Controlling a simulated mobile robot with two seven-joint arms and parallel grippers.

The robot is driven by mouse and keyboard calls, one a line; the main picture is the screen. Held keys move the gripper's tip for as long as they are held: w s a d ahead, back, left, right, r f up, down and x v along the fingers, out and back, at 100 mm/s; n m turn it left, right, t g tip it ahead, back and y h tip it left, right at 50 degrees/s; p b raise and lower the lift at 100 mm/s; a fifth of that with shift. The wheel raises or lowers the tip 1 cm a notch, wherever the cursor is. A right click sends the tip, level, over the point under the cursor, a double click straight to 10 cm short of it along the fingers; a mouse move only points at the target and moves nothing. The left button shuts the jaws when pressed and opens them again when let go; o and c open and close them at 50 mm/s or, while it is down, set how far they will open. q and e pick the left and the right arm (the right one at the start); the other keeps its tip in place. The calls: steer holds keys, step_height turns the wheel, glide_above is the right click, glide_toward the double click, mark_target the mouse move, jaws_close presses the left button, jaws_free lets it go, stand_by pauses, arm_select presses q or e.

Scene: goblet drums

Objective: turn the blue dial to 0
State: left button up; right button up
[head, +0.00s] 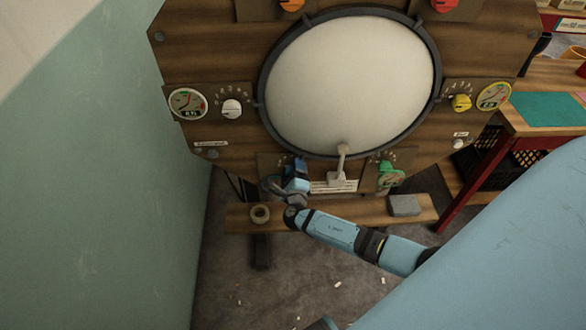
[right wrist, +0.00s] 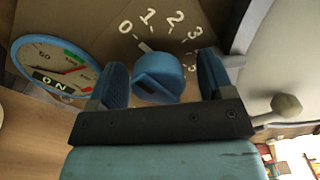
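The blue dial (right wrist: 158,80) is on the brown panel below a printed scale (right wrist: 160,22) reading 0, 1, 2, 3 and more. A pale mark at the dial's top edge points up-left, between 0 and 1. My right gripper (right wrist: 162,66) is open, with one finger on each side of the dial. A small gap shows at the right finger; I cannot tell whether the left finger touches. In the head view my right gripper (head: 296,178) is at the panel's lower left and hides most of the dial. My left gripper is not in view.
A gauge with an ON label (right wrist: 62,68) is left of the dial. A grey lever (head: 341,165) projects from the panel to the right of my gripper, with a green dial (head: 390,177) beyond it. A tape roll (head: 260,214) and grey block (head: 404,205) rest on the low shelf.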

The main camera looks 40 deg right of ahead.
steer(key=shift+s, duration=0.1)
steer(key=p+v, duration=0.1)
steer(key=v, duration=1.2)
steer(key=shift+s+a, duration=0.2)
steer(key=shift+s, duration=0.1)
